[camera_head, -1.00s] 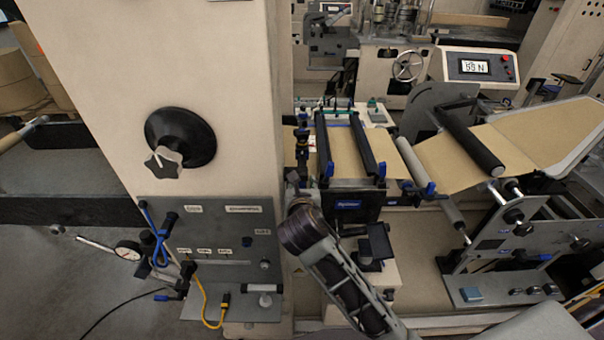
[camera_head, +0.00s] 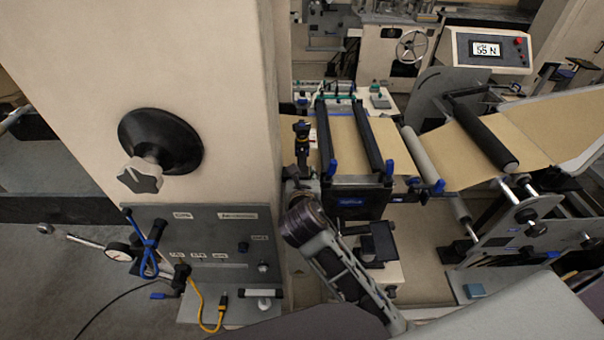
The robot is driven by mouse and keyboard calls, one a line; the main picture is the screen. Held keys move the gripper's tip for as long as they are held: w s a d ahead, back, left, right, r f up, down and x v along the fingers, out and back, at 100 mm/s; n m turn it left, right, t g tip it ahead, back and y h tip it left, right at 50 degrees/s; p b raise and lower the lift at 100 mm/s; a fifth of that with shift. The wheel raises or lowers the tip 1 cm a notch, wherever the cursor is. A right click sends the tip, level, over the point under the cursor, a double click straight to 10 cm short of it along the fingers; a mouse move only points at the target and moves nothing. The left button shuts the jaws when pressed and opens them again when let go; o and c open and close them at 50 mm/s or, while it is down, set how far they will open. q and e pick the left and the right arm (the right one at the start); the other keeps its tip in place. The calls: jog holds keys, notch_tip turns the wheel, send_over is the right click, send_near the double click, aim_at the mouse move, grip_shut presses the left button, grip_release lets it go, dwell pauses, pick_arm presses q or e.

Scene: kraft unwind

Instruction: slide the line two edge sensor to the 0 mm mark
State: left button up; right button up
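My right gripper (camera_head: 302,128) is dark and small, seen nearly end-on at the left edge of the brown kraft web (camera_head: 347,145). My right arm reaches up to it from the lower right, and its finger gap cannot be made out. Behind the rollers, a cross rail with small teal-knobbed fittings (camera_head: 375,88) spans the web. The line two edge sensor and its 0 mm mark cannot be told apart at this size; the gripper and rollers may hide them. My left gripper is out of view.
A broad beige column (camera_head: 210,60) with a black knob hub (camera_head: 160,140) stands close left of the gripper. A display (camera_head: 487,49) stands behind.

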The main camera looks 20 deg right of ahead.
jog(key=shift+s, duration=0.1)
grip_shut()
jog(key=shift+w+r, duration=0.1)
jog(key=shift+w, duration=0.1)
dwell(0.3)
jog(key=shift+w, duration=0.15)
jog(key=shift+w+d, duration=0.2)
jog(key=shift+w, duration=0.35)
grip_release()
jog(key=v, duration=1.2)
